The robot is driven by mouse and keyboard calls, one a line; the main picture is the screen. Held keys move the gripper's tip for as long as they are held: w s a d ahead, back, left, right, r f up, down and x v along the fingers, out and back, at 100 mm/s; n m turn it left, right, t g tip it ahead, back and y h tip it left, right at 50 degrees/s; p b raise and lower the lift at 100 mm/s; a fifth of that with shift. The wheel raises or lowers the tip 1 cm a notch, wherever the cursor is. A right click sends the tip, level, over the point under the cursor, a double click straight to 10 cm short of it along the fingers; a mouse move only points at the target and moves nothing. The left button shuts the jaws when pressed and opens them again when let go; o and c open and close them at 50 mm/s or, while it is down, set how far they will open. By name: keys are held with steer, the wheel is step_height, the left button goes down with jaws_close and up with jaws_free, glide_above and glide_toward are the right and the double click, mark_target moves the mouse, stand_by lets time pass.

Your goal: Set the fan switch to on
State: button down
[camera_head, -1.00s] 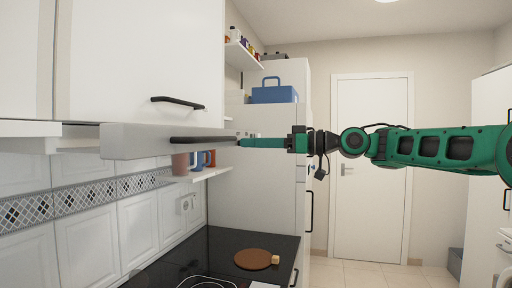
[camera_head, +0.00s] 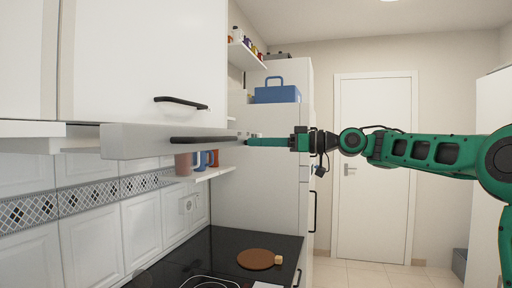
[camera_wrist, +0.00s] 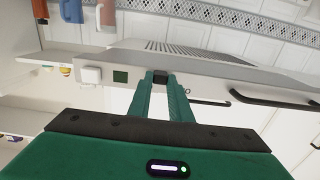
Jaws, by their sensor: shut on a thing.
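The range hood (camera_head: 135,142) is a pale grey slab under the white cabinet, with a long black handle (camera_head: 200,140) along its front. In the wrist view its front edge (camera_wrist: 215,82) carries a small black switch block (camera_wrist: 160,76), a dark green square (camera_wrist: 120,76) and a white square piece (camera_wrist: 90,75). My gripper (camera_head: 250,142) reaches in from the right to the far end of the hood. In the wrist view my gripper's green fingers (camera_wrist: 160,80) are closed in on the black block, one on each side. The on or off position cannot be read.
A cabinet handle (camera_head: 181,102) sits above the hood. A shelf with mugs (camera_head: 207,160) is behind and below my gripper. The dark cooktop (camera_head: 215,255) is underneath, with a brown round board (camera_head: 256,259). The fridge (camera_head: 275,190) stands beyond; the floor before the door is clear.

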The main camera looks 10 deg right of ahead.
steer(key=shift+w+d+r, duration=0.1)
steer(key=shift+w+d, duration=0.9)
steer(key=shift+d, duration=0.15)
steer(key=c, duration=1.6)
jaws_free()
steer(key=shift+w+a, duration=0.15)
steer(key=v, duration=1)
steer(key=shift+s, duration=0.2)
